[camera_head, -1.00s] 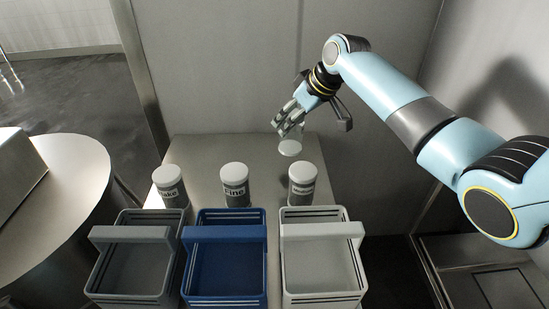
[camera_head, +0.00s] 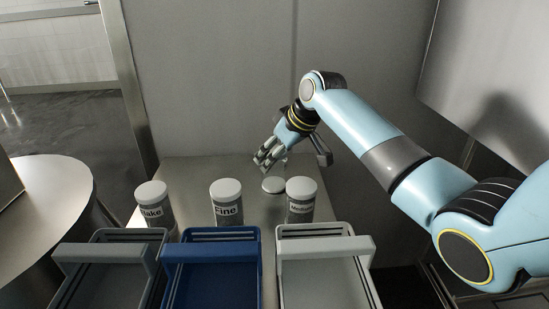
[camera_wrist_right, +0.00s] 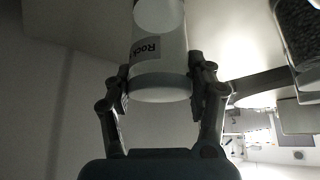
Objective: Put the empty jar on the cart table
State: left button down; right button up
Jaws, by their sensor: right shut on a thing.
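My right gripper (camera_head: 267,158) hangs over the back of a metal table (camera_head: 205,169), behind a row of labelled jars. It is shut on a pale jar with a label starting "Rock" (camera_wrist_right: 155,47). The wrist view shows a finger on each side of the jar's near white end (camera_wrist_right: 160,88); no dark contents show inside it. In the head view, a white disc (camera_head: 273,185), seemingly one end of this jar, shows just below the fingers. Whether the jar touches the tabletop I cannot tell. My left gripper is out of view.
Three white-lidded jars, one labelled Flake or similar (camera_head: 155,205), Fine (camera_head: 227,203) and Medium (camera_head: 301,201), stand close by. Grey (camera_head: 100,238), blue (camera_head: 212,236) and white (camera_head: 325,252) baskets are in front. A round table (camera_head: 62,190) is at the left.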

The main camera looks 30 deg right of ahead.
jog(key=shift+f, duration=0.1)
jog(key=o, duration=1.2)
jog(key=shift+c, duration=0.2)
jog(key=shift+s+r, duration=0.15)
jog(key=shift+r, duration=0.3)
jog(key=p+v, duration=0.3)
jog(key=v, duration=0.8)
jog(key=shift+p, duration=0.35)
jog(key=shift+s+r, duration=0.1)
